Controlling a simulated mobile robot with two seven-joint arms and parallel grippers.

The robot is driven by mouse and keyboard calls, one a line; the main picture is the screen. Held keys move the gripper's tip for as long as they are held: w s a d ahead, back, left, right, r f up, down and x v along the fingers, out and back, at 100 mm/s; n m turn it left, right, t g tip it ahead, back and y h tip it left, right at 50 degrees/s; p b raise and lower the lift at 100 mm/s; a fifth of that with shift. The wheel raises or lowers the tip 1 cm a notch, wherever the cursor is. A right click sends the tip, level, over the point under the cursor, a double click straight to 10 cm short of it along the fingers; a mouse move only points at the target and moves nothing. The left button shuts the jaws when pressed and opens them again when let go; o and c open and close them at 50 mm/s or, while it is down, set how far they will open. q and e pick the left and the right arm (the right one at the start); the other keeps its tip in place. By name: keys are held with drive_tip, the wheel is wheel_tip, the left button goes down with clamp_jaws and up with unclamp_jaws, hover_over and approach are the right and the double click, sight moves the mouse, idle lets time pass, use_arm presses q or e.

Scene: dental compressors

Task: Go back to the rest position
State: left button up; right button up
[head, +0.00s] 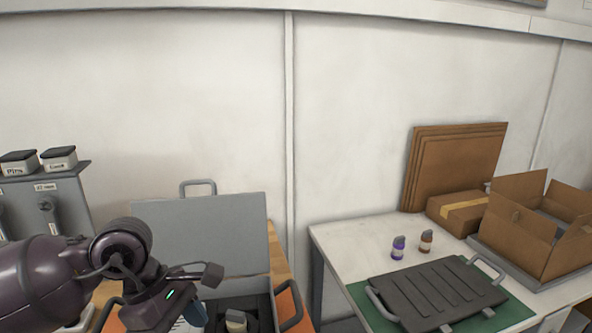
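My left arm comes in from the lower left, and my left gripper (203,281) hangs over the front of an open grey case (215,232). One dark finger shows clearly, pointing right. The other finger is not clearly visible, so I cannot tell how far the gripper is open. I see nothing clearly held in it. My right gripper is not in view.
The case has dark foam (262,308).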

use_arm(q)
drive_tip(key=s+d+n+g+h, duration=0.1)
drive_tip(key=s+d+h, duration=0.2)
drive_tip(key=d+h, duration=0.25)
drive_tip(key=d+r+n+t+h, duration=0.55)
drive_tip(key=r+n+h, duration=0.35)
drive_tip(key=n+h, duration=0.25)
drive_tip(key=w+a+f+n+t+y, duration=0.1)
drive_tip(key=a+f+n+t+y, duration=0.1)
drive_tip(key=a+n+t+y, duration=0.6)
drive_tip(key=w+a+f+n+t+y, duration=0.2)
drive_tip(key=f+n+t+y, duration=0.15)
drive_tip(key=n, duration=0.85)
drive_tip(key=w+a+f+n+t+y, duration=0.1)
drive_tip(key=a+f+n+t+y, duration=0.1)
drive_tip(key=a+n+t+y, duration=0.6)
drive_tip(key=s+a+f+n+g+y, duration=0.4)
drive_tip(key=s+f+n+g, duration=0.7)
drive_tip(key=f+n+g, duration=0.4)
drive_tip(key=s+f+g+h, duration=0.1)
drive_tip(key=s+f+g, duration=0.45)
drive_tip(key=s, duration=0.55)
drive_tip(key=w+f+t, duration=0.7)
drive_tip(key=f+t, duration=0.1)
drive_tip(key=f, duration=0.3)
drive_tip(key=shift+d+f+t+h, duration=0.15)
drive_tip(key=shift+d+t+h, duration=0.05)
drive_tip(key=shift+t+h, duration=0.2)
